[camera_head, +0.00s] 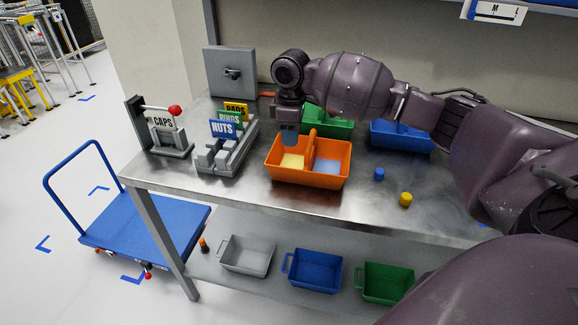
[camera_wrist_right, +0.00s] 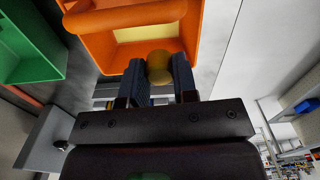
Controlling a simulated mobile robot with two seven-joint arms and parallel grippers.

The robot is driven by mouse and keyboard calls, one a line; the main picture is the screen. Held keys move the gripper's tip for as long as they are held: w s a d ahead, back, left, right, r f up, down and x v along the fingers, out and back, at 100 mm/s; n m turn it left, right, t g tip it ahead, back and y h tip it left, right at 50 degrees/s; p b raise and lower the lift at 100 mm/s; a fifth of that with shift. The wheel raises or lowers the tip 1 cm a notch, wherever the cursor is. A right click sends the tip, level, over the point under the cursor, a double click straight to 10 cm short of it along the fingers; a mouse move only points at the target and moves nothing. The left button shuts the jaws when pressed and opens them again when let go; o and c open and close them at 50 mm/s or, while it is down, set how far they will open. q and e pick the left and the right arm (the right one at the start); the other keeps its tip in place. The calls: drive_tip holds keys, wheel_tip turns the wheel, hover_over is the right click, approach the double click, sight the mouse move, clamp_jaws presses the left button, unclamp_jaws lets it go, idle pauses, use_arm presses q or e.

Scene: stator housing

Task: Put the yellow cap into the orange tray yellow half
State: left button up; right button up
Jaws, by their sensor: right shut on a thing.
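The orange tray (camera_head: 309,180) stands on the metal table, with a yellow floor patch (camera_head: 292,161) in its left half and a blue patch (camera_head: 327,166) in its right half, a divider with a handle between them. My right gripper (camera_head: 289,139) is over the yellow half, pointing down. In the right wrist view it is shut on a yellow cap (camera_wrist_right: 159,66), held between the fingers close to the tray (camera_wrist_right: 195,25) and its yellow floor (camera_wrist_right: 140,34). The head view does not show this cap. Another yellow cap (camera_head: 405,199) lies on the table. My left gripper is out of view.
A blue cap (camera_head: 379,174) lies right of the tray. A green bin (camera_head: 338,128) and a blue bin (camera_head: 402,139) stand behind. The NUTS sign rack (camera_head: 225,158) and CAPS fixture (camera_head: 160,140) stand left. The table front is mostly clear.

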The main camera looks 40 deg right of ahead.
wheel_tip(320, 180, down, 4)
drive_tip(key=shift+f+b, duration=0.1)
drive_tip(key=shift+b, duration=0.2)
wheel_tip(320, 180, down, 5)
drive_tip(key=shift+f+b, duration=0.15)
drive_tip(key=shift+b, duration=0.4)
drive_tip(key=shift+f, duration=0.2)
drive_tip(key=shift+r, duration=0.1)
drive_tip(key=o, duration=0.5)
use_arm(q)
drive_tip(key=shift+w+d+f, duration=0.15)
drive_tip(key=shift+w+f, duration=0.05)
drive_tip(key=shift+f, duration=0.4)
use_arm(e)
drive_tip(key=shift+o, duration=0.9)
